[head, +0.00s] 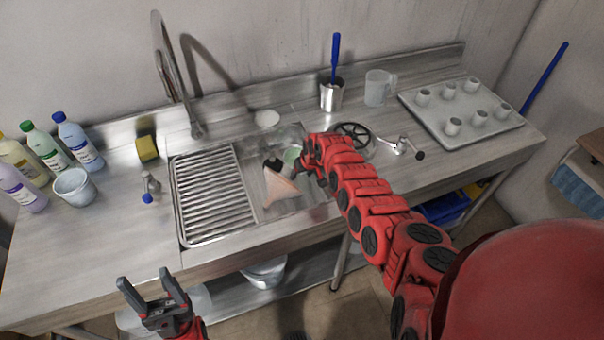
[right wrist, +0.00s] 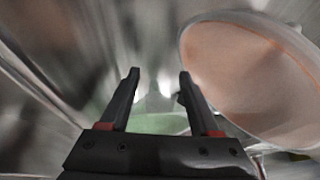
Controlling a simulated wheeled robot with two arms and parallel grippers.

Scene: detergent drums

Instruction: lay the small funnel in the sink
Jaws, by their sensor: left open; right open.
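A pinkish funnel (head: 281,188) lies tilted in the sink basin (head: 252,166), with a dark piece at its upper end. In the right wrist view its wide pink mouth with a pale rim (right wrist: 250,80) is close on the right, outside the fingers. My right gripper (head: 303,172) is over the right part of the basin, partly hidden by its arm. In the right wrist view its jaws (right wrist: 158,78) are open with nothing between the tips. A pale green item (head: 291,157) lies beside the funnel. My left gripper (head: 152,290) is open and empty in front of the counter.
A slatted drainer (head: 212,192) covers the sink's left side, with a tall tap (head: 180,85) behind. Bottles (head: 78,140), a pale bucket (head: 74,187) and a sponge (head: 147,148) stand left. A metal cup (head: 332,96), clear jug (head: 378,88) and cup tray (head: 460,112) stand right.

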